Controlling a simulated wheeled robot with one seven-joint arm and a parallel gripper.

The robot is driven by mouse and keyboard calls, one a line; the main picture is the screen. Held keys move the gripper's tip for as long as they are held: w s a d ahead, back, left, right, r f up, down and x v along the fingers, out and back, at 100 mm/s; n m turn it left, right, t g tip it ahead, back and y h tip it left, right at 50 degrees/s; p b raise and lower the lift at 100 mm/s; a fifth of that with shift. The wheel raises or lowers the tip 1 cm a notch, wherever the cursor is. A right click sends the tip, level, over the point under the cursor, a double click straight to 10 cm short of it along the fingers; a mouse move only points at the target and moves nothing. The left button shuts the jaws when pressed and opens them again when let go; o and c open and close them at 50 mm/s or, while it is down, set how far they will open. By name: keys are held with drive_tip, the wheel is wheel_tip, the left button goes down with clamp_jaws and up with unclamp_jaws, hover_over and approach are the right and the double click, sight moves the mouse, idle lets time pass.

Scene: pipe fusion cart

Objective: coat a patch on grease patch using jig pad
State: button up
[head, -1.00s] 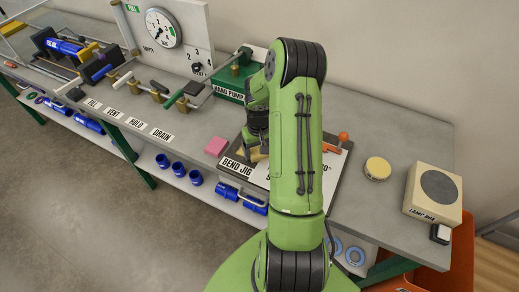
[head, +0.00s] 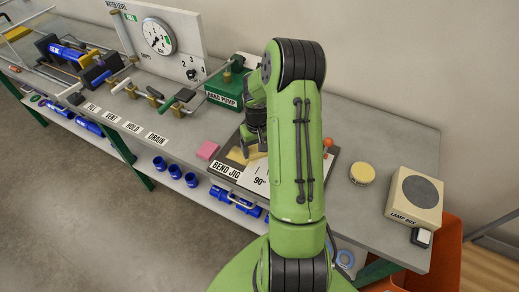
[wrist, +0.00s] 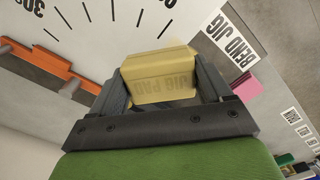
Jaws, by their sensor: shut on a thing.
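The jig pad (wrist: 160,85) is a yellow block with its name on its side. My gripper (wrist: 162,66) is shut on it, one finger at each side, in the wrist view. The pad is over the white dial face of the bend jig (wrist: 85,25); whether it touches the face is not clear. In the head view the bend jig (head: 226,170) is partly covered by my arm, and a yellowish area (head: 238,154) shows beside my wrist; I cannot tell whether it is the pad or a grease patch. No grease patch is clearly identifiable.
A round yellow-topped tin (head: 362,174) and the lamp box (head: 415,196) stand on the bench to the right. A pink block (head: 207,150) lies left of the jig. The green hand pump (head: 224,90) and gauge panel (head: 160,40) stand behind. Bare bench surrounds the tin.

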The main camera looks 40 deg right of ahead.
drive_tip(key=shift+r+p, duration=0.65)
drive_tip(key=shift+r, duration=0.65)
drive_tip(key=shift+f, duration=0.1)
